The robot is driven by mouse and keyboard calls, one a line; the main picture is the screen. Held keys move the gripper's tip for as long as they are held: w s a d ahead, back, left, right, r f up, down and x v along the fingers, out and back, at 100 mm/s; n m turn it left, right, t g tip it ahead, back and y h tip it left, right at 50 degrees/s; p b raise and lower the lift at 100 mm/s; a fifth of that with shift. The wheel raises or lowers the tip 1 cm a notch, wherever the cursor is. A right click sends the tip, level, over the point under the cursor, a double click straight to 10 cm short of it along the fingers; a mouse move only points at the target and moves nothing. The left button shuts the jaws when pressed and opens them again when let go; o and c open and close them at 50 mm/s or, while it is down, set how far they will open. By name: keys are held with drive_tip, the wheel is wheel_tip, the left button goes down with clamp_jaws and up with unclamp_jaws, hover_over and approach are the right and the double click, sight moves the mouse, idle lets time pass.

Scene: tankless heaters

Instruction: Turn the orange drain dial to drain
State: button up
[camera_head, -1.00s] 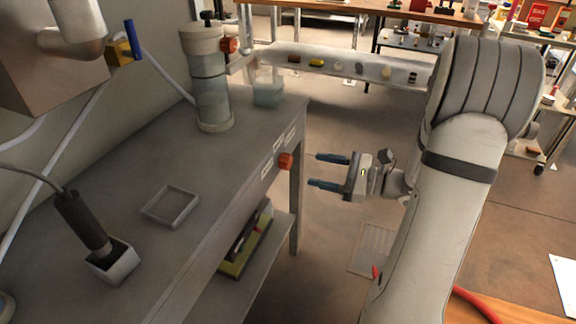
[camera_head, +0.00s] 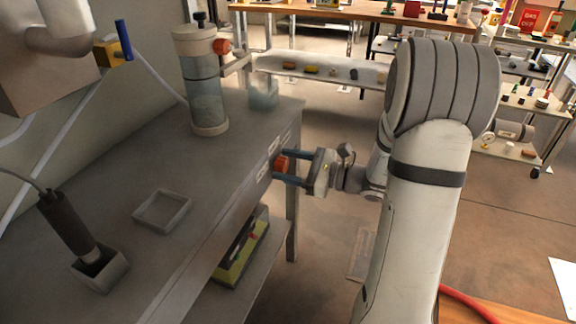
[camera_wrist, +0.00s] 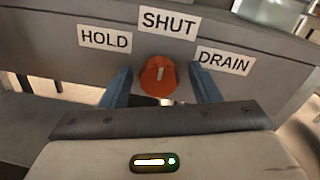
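The orange drain dial (camera_wrist: 158,76) sits on the front edge of the grey bench, and its pale pointer mark stands upright, toward the SHUT label (camera_wrist: 169,23). The HOLD label (camera_wrist: 105,38) is to its left and the DRAIN label (camera_wrist: 224,62) to its right. In the head view the dial (camera_head: 281,164) is partly covered by a finger. My gripper (camera_head: 277,167) is open, with one blue finger on each side of the dial. In the wrist view a gap shows between the dial and each finger, so my gripper (camera_wrist: 160,84) does not appear closed on it.
The bench (camera_head: 225,175) carries a clear cylinder (camera_head: 204,85), a glass beaker (camera_head: 263,93), a square tray (camera_head: 162,210) and a dark handled tool in a holder (camera_head: 98,268). A lower shelf (camera_head: 252,272) holds a yellow-green item. Open floor lies right of the bench.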

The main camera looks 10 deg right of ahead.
drive_tip(key=c, duration=0.9)
drive_tip(key=shift+a, duration=0.1)
drive_tip(key=shift+r+p, duration=0.2)
drive_tip(key=shift+p, duration=0.35)
drive_tip(key=m+p, duration=0.2)
drive_tip(key=p, duration=0.1)
drive_tip(key=shift+r, duration=0.15)
drive_tip(key=m+p, duration=0.1)
drive_tip(key=p, duration=0.1)
drive_tip(key=m+p, duration=0.2)
drive_tip(key=shift+w+d+p, duration=0.1)
drive_tip(key=shift+d+p, duration=0.1)
drive_tip(key=shift+p, duration=0.1)
drive_tip(key=m+p, duration=0.4)
drive_tip(key=p, duration=0.2)
drive_tip(key=m+p, duration=0.3)
drive_tip(key=shift+w+d+f+t, duration=0.1)
drive_tip(key=shift+f+t, duration=0.25)
drive_tip(key=shift+t, duration=0.05)
drive_tip(key=shift+f, duration=0.1)
